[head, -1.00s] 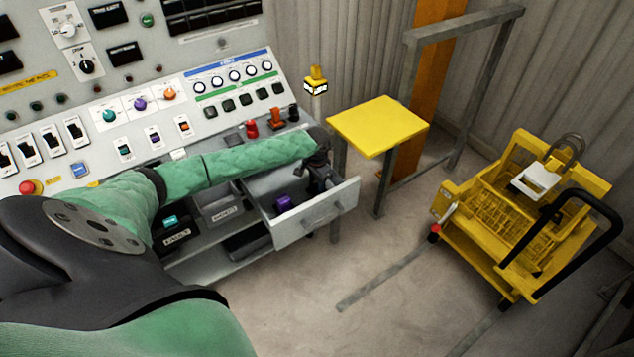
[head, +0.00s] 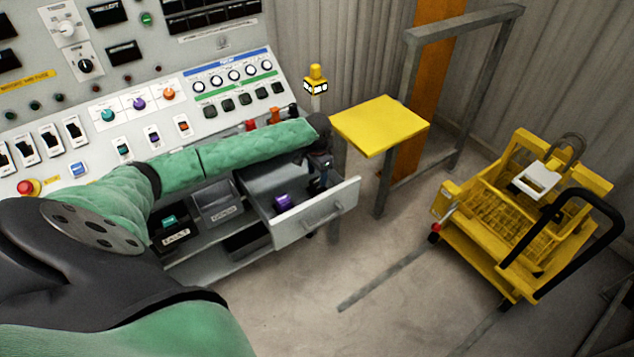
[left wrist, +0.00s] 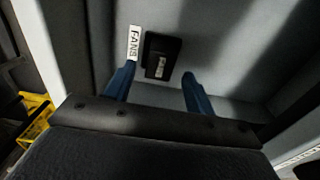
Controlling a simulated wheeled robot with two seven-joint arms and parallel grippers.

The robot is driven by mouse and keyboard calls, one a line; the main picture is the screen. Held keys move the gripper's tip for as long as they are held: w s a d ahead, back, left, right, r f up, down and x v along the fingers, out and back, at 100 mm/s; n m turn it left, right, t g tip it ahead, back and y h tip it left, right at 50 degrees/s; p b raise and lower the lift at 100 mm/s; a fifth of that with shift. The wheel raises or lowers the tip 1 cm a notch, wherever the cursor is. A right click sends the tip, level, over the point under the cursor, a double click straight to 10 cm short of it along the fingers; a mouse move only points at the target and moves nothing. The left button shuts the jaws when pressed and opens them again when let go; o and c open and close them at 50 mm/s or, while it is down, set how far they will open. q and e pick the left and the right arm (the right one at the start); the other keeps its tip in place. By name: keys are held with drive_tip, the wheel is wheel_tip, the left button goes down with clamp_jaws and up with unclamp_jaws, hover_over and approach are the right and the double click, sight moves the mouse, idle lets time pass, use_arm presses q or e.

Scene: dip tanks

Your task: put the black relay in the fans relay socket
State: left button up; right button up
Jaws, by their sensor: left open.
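My left gripper (head: 318,184) is over the right end of the open grey drawer (head: 305,222), pointing down. In the left wrist view, its blue fingers (left wrist: 158,74) are apart with nothing between the tips. Beyond them a black block (left wrist: 162,52) with a small pale label stands on the grey drawer floor, beside a white FANS label (left wrist: 134,42). It looks like the black relay at the fans socket; I cannot tell relay from socket or how deep it sits. A purple relay (head: 283,201) is in the drawer, left of the gripper. My right gripper is not in view.
The console (head: 100,110) with switches and knobs rises behind the drawer. Red and orange parts (head: 274,115) stand on its ledge, partly behind my arm. A yellow-topped stand (head: 380,125) is right of the drawer; a yellow cart (head: 525,210) is farther right. Floor between is clear.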

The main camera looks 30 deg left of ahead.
sight(316, 179)
use_arm(q)
wheel_tip(316, 179, up, 8)
drive_tip(key=b, duration=0.1)
drive_tip(key=shift+f, duration=0.15)
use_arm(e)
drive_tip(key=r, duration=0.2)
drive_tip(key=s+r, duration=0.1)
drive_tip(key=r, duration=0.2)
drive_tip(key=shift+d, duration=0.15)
